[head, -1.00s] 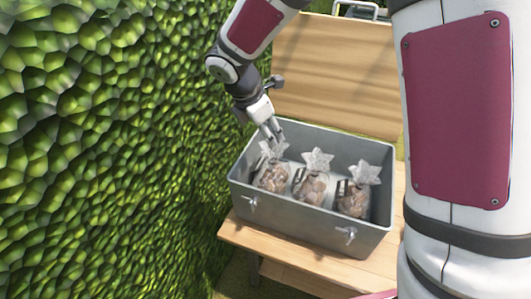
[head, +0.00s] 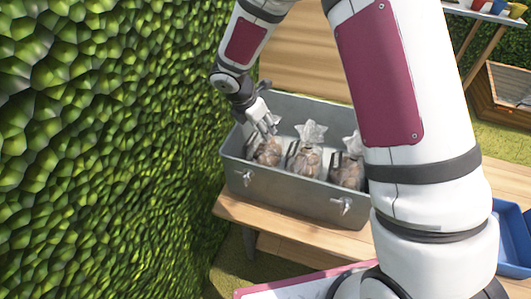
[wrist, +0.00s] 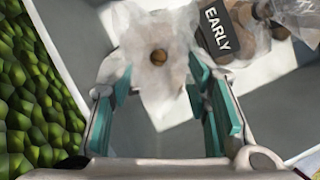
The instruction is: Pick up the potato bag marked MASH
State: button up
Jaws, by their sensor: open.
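Three clear bags of potatoes with flared tops stand in a row in a grey metal box (head: 285,194): a left bag (head: 268,152), a middle bag (head: 304,161) and a right bag (head: 346,173), partly hidden by my arm. My gripper (head: 267,123) is at the top of the left bag. In the wrist view my gripper (wrist: 157,82) is open, its teal-padded fingers on either side of that bag's pale crumpled top (wrist: 150,28). No label shows on this bag there. The neighbouring bag (wrist: 248,40) has a black label reading EARLY. I cannot read MASH anywhere.
The box stands on a wooden bench (head: 290,228) with its walls close around the bags. A green leafy hedge (head: 100,150) rises close on the left. A blue crate (head: 512,235) sits at the right. A table (head: 485,15) stands far back right.

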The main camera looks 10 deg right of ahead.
aim_at(266, 146)
jog(key=x, duration=0.4)
jog(key=shift+w+d+f, duration=0.2)
jog(key=shift+w+f, duration=0.05)
jog(key=shift+w, duration=0.05)
jog(key=shift+c, duration=0.6)
